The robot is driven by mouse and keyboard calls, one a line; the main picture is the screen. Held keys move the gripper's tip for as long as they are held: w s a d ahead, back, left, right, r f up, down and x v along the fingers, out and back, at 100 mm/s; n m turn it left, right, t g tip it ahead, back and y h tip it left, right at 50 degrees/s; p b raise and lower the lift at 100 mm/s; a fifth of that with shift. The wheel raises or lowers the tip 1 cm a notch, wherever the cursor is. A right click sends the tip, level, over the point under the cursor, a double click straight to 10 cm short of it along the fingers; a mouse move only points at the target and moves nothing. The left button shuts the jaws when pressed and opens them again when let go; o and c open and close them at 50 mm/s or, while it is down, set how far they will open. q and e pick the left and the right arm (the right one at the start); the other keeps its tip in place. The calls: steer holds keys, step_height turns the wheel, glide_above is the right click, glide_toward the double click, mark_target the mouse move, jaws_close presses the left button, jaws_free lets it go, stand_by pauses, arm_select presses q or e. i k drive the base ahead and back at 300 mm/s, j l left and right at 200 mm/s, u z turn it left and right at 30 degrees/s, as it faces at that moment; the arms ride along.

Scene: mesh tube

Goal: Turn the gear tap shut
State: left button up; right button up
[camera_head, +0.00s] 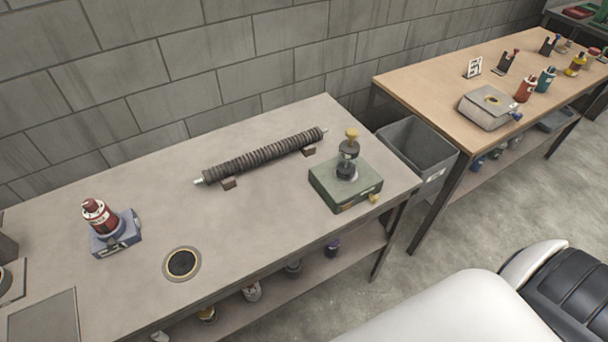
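A green box-shaped unit (345,184) stands at the right end of the grey bench. A dark upright fitting with a yellow knob (351,134) rises from its top, and a small yellow knob (374,198) sticks out low at its front right corner. I cannot tell which knob is the gear tap, or whether it is open or shut. A dark ribbed tube (263,156) lies left of the unit on two small brown supports, with a pale rod end at its left. Neither of my grippers is in view.
The grey bench (235,235) holds a red bottle (99,219) on a blue base and a dark round inset (182,263). A grey bin (417,147) stands between it and a wooden bench (440,84) with a grey box (488,107) and several bottles. A wall runs behind.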

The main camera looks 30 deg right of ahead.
mark_target(374, 199)
steer(key=l+u, duration=0.3)
steer(key=k+l+u, duration=0.1)
steer(key=l+u, duration=0.2)
steer(key=l, duration=0.25)
steer(key=k+l+u, duration=0.1)
steer(key=l+u, duration=0.2)
steer(key=k+l+u, duration=0.15)
steer(key=l+u, duration=0.15)
steer(key=l, duration=0.15)
steer(key=k+l+u, duration=0.4)
steer(key=l+u, duration=0.2)
